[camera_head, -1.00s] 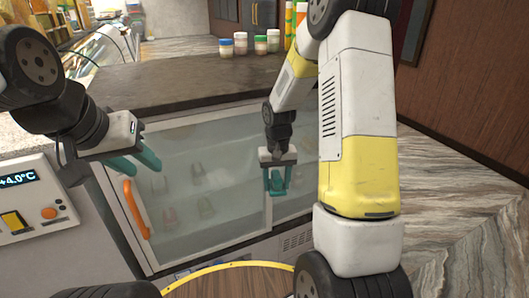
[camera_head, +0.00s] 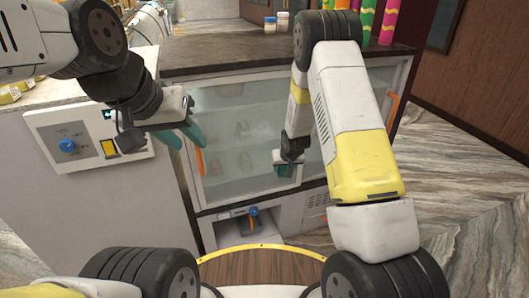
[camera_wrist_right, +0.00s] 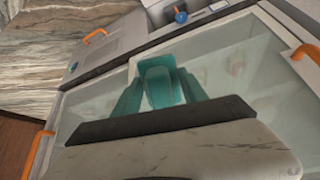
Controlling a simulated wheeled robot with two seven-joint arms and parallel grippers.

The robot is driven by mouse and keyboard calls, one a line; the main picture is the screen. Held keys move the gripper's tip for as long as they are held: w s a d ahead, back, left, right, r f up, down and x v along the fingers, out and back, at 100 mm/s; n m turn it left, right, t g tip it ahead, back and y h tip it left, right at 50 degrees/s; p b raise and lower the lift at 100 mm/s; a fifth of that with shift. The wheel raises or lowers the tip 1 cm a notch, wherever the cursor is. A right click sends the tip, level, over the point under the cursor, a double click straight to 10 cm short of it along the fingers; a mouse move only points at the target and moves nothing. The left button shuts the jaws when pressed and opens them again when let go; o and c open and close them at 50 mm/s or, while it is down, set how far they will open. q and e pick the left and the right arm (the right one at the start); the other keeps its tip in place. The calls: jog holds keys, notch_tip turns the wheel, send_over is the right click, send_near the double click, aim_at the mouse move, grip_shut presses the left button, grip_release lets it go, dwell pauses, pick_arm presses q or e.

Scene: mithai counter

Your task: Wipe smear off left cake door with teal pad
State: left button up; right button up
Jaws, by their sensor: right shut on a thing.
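The left cake door (camera_head: 245,115) is a sliding glass panel with an orange handle (camera_head: 200,162) at its left edge. Cloudy glass shows, but I cannot pick out a distinct smear. My right gripper (camera_head: 287,170) is at the lower right part of this door. In the right wrist view, its fingers are shut on the teal pad (camera_wrist_right: 160,82), close to the glass; contact cannot be told. My left gripper (camera_head: 184,136) is open and empty, in front of the cabinet near the door's upper left edge.
A control panel (camera_head: 88,140) with a blue knob is at the left. An open bay with a blue-and-orange item (camera_head: 253,217) lies below the door. Jars (camera_head: 276,22) and colourful tubes stand on the dark counter (camera_head: 220,56). The right door has an orange handle (camera_head: 393,110).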

jog(key=w+a+f+n+t+y, duration=0.1)
jog(key=w+a+f+t+y, duration=0.15)
jog(key=w+t, duration=0.3)
jog(key=n+t+y, duration=0.1)
jog(key=t+y, duration=0.1)
jog(key=t, duration=0.4)
send_near(257, 146)
jog(key=shift+x, duration=2.45)
jog(key=shift+w+a, duration=0.1)
jog(key=shift+w, duration=0.65)
